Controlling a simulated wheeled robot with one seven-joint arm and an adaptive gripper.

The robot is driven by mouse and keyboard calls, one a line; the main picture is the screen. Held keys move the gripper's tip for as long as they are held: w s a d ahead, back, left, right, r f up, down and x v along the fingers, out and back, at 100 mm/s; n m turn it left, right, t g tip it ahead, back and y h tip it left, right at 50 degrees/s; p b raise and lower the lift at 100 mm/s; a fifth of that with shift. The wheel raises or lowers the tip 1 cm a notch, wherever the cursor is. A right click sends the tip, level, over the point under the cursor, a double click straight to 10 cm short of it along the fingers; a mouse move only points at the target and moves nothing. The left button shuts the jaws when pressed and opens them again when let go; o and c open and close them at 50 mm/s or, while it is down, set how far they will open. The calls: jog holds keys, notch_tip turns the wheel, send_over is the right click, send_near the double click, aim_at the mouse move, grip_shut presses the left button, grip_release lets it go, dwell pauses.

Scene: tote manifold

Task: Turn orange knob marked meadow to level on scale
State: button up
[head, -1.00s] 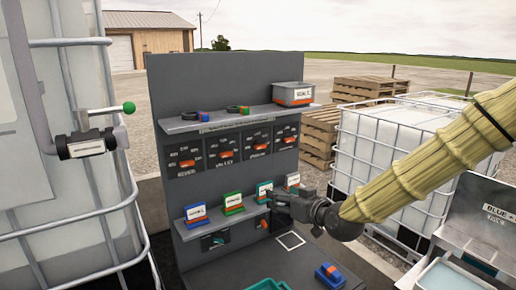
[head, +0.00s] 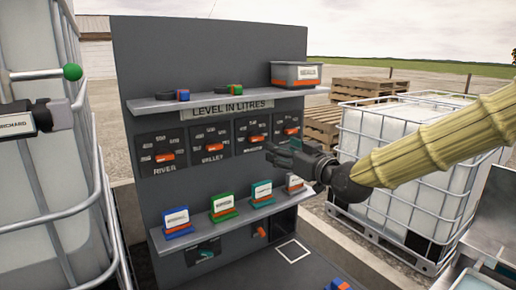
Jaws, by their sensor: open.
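A grey panel (head: 200,60) carries a row of dial plates with orange knobs under a "LEVEL IN LITRES" sign (head: 233,108). The river knob (head: 167,157) and valley knob (head: 214,147) are left of a third orange knob (head: 257,139), whose label is partly covered by my gripper and seems to begin with M. A fourth orange knob (head: 290,131) is at the right. My gripper (head: 271,150) is open, just below and right of the third knob in the picture. Contact cannot be told. The scale figures are too small to read surely.
An upper shelf (head: 160,105) holds a grey bin (head: 298,75) and small coloured items above the dials. A lower shelf (head: 200,232) carries several labelled coloured blocks below them. A caged white tank (head: 390,150) stands at the right, another (head: 45,200) at the left.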

aim_at(258, 139)
jog(key=p+x, duration=0.1)
jog(key=x, duration=0.2)
jog(key=p+x, duration=0.1)
jog(key=x, duration=0.2)
jog(key=a+p+x, duration=0.1)
jog(key=x, duration=0.2)
jog(key=shift+s+r+p, duration=0.1)
jog(key=shift+r+p, duration=0.15)
jog(key=shift+p, duration=0.1)
jog(key=shift+w+a, duration=0.4)
jog(key=shift+w, duration=0.25)
jog(key=shift+f, duration=0.1)
jog(key=shift+c, duration=0.3)
jog(key=c, duration=0.9)
